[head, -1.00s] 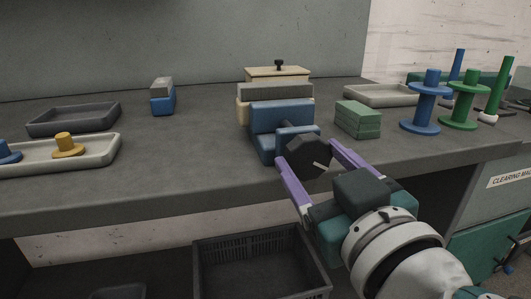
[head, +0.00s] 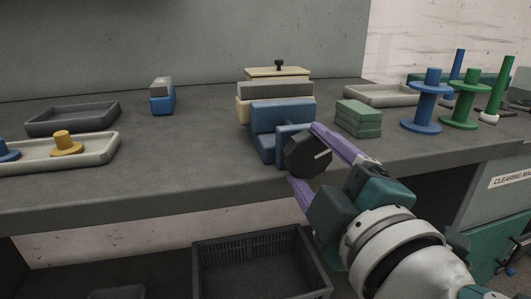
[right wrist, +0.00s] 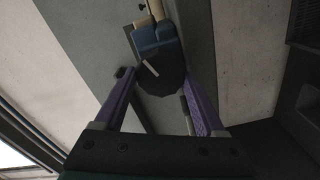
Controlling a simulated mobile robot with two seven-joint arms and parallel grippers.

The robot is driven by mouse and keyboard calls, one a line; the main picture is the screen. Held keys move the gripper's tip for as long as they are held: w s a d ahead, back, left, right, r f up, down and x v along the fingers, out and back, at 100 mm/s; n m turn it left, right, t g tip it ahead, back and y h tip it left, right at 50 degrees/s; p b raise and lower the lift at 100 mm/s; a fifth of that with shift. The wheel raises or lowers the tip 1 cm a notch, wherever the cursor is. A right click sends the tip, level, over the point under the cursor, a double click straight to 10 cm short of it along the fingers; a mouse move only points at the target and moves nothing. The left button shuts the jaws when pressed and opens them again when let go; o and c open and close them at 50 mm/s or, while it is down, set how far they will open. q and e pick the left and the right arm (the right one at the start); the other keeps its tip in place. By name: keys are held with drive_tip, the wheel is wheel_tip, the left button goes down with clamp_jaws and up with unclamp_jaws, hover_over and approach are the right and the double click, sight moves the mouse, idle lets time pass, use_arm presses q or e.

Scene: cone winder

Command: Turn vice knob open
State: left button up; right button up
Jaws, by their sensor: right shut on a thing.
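The blue vice (head: 278,120) stands at the front edge of the bench, with a dark many-sided knob (head: 307,155) on its front bearing a pale line. My right gripper (head: 304,154) has its purple fingers on opposite sides of the knob, one above right and one below left, shut on it. In the right wrist view the knob (right wrist: 163,78) sits between the two fingers (right wrist: 163,85), with the blue vice (right wrist: 155,36) beyond it. My left gripper is not in view.
A green block stack (head: 358,118) stands right of the vice, with blue (head: 421,127) and green spools (head: 459,122) beyond. A pale tray (head: 100,156) holds yellow and blue pieces at left. A dark crate (head: 262,262) sits below the bench edge.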

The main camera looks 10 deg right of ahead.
drive_tip(key=n, duration=0.2)
drive_tip(key=shift+n, duration=0.4)
drive_tip(key=n, duration=0.3)
drive_tip(key=shift+n, duration=0.3)
drive_tip(key=n+p, duration=0.1)
drive_tip(key=n, duration=0.4)
drive_tip(key=shift+f+n, duration=0.1)
drive_tip(key=shift+n, duration=0.8)
drive_tip(key=o, duration=1.3)
